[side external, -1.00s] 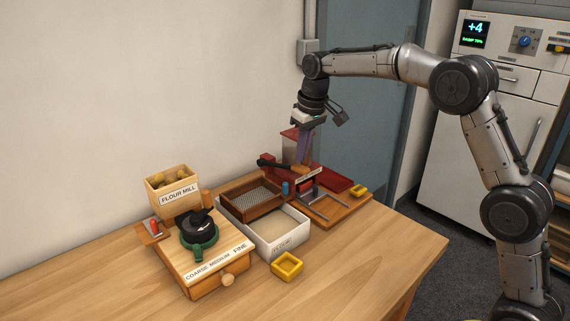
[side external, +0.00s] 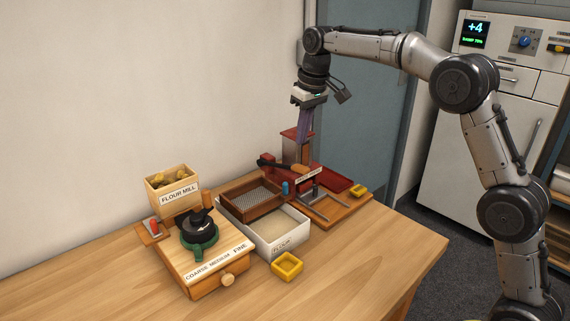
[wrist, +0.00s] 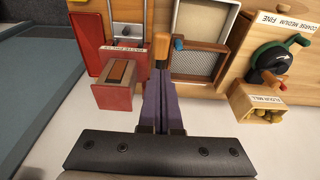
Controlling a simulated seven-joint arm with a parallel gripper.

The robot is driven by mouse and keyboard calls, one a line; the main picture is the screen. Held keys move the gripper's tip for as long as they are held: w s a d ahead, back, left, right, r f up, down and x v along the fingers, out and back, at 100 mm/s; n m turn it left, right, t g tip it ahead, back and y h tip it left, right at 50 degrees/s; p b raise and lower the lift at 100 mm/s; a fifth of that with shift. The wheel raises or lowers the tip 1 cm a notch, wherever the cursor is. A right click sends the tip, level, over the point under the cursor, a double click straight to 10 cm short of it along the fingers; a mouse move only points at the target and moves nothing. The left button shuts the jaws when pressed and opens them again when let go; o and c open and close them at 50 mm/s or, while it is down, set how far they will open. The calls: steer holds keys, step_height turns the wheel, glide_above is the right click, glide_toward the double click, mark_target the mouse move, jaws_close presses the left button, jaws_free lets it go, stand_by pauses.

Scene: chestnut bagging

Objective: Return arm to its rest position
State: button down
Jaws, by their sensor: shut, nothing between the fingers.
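My gripper (side external: 302,139) hangs pointing down above the back right part of the table, over the red-and-wood station with the red block. Its purple fingers (wrist: 160,80) are together and hold nothing. In the wrist view the fingertips lie in front of the orange-brown handle (wrist: 161,47) of a tool. In the side external view that handle (side external: 299,168) lies below the fingers, its dark end pointing left.
The red-topped block (side external: 296,148) stands close to the fingers. A sieve (side external: 250,206) sits over the white flour box (side external: 268,246). The flour mill (side external: 206,262) is at left, a yellow box (side external: 287,266) in front. The table's right front is clear.

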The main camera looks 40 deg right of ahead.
steer(key=s+a+r+t, duration=0.1)
steer(key=s+r+t, duration=0.1)
steer(key=s+r, duration=0.45)
steer(key=s+a+r, duration=0.1)
steer(key=s+r, duration=0.1)
steer(key=s, duration=0.4)
steer(key=s+a+r, duration=0.1)
steer(key=s+r, duration=0.2)
steer(key=s, duration=0.3)
steer(key=s+f+t, duration=0.1)
steer(key=s+f, duration=1.4)
steer(key=s, duration=0.3)
steer(key=shift+s+f, duration=0.3)
steer(key=shift+f, duration=0.1)
